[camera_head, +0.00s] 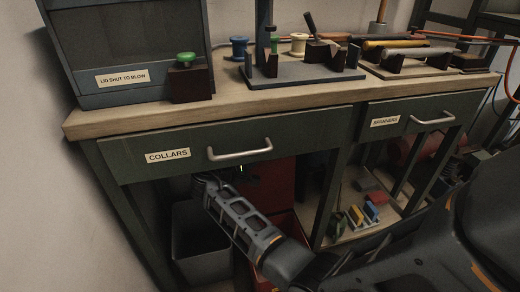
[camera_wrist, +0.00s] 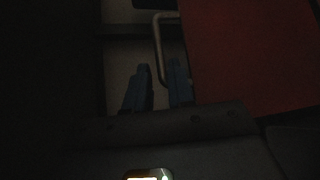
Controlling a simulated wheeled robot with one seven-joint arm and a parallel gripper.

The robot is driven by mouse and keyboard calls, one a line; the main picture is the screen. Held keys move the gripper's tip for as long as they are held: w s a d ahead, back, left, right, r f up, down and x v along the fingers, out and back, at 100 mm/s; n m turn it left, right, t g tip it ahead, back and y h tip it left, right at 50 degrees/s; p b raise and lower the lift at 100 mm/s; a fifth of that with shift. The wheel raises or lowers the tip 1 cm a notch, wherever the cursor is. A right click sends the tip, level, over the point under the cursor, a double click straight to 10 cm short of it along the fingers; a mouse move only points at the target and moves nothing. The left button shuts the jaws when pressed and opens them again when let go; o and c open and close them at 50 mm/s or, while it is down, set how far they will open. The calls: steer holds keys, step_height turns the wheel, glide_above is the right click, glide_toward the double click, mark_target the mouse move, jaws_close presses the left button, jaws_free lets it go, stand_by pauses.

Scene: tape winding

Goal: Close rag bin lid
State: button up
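The red rag bin (camera_head: 292,232) stands under the bench, partly hidden behind my arm. Its red lid (camera_head: 270,184) appears raised, standing up below the drawer. In the wrist view the red lid (camera_wrist: 255,55) fills the right side, with a bent metal handle (camera_wrist: 158,42) along its left edge. My gripper (camera_head: 208,180) is under the COLLARS drawer, its fingertips hard to make out there. In the wrist view my gripper (camera_wrist: 160,72) shows two blue fingers apart, with the handle's lower end appearing between them. I cannot tell whether they touch it.
The COLLARS drawer (camera_head: 210,146) and its handle (camera_head: 240,152) sit just above my gripper. A grey bin (camera_head: 200,245) stands left of the red bin. A bench leg (camera_head: 327,200) is at the right. Coloured blocks (camera_head: 365,213) lie on the lower shelf.

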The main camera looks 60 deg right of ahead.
steer(key=b+x, duration=0.2)
steer(key=x, duration=0.5)
steer(key=shift+d+f, duration=0.1)
steer(key=shift+d, duration=0.05)
steer(key=shift+c, duration=0.4)
jaws_close()
